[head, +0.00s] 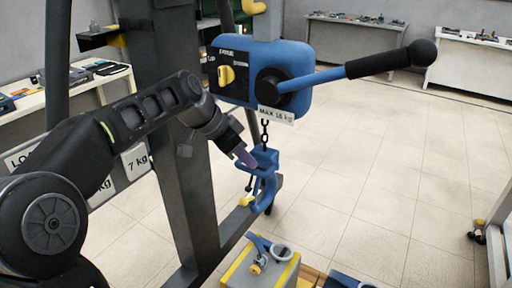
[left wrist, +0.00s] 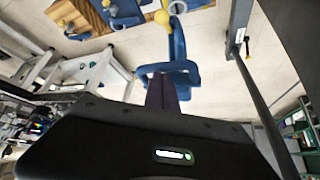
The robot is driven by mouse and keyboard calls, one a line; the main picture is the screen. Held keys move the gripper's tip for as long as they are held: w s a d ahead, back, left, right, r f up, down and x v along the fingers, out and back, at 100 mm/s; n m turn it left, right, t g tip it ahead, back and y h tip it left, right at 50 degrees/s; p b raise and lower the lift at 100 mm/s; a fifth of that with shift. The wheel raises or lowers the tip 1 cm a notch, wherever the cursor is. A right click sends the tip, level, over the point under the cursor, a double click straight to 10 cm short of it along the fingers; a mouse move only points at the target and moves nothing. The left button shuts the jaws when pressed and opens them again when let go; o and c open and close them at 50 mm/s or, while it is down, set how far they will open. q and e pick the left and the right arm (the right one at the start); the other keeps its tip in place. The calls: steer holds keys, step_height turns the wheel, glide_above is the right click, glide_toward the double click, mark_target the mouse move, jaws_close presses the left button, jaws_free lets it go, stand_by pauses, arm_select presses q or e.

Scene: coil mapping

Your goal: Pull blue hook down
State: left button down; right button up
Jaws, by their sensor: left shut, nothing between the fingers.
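The blue hook (head: 268,184) hangs on a dark chain (head: 264,132) below the blue hoist (head: 262,75), with a yellow part on its lower left side. My left gripper (head: 246,158) is shut and empty, its purple-grey fingertips at the upper left of the hook. In the left wrist view the shut fingers (left wrist: 162,94) point at the blue hook (left wrist: 178,50), close to its upper block. I cannot tell whether they touch it. My right gripper is not in view.
The hoist has a yellow knob (head: 227,75) and a long black-handled lever (head: 365,65) reaching right. A dark upright post (head: 180,150) stands left of the hook. Below is a grey-yellow block (head: 240,272) with another blue hook piece. Open tiled floor lies right.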

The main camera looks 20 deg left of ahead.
arm_select(q)
steer(key=shift+f+b, duration=0.85)
steer(key=shift+f, duration=0.4)
steer(key=s+r+p, duration=0.1)
steer(key=s+r, duration=0.3)
steer(key=s, duration=0.1)
steer(key=shift+a+r+p, duration=0.15)
steer(key=shift+a+p, duration=0.2)
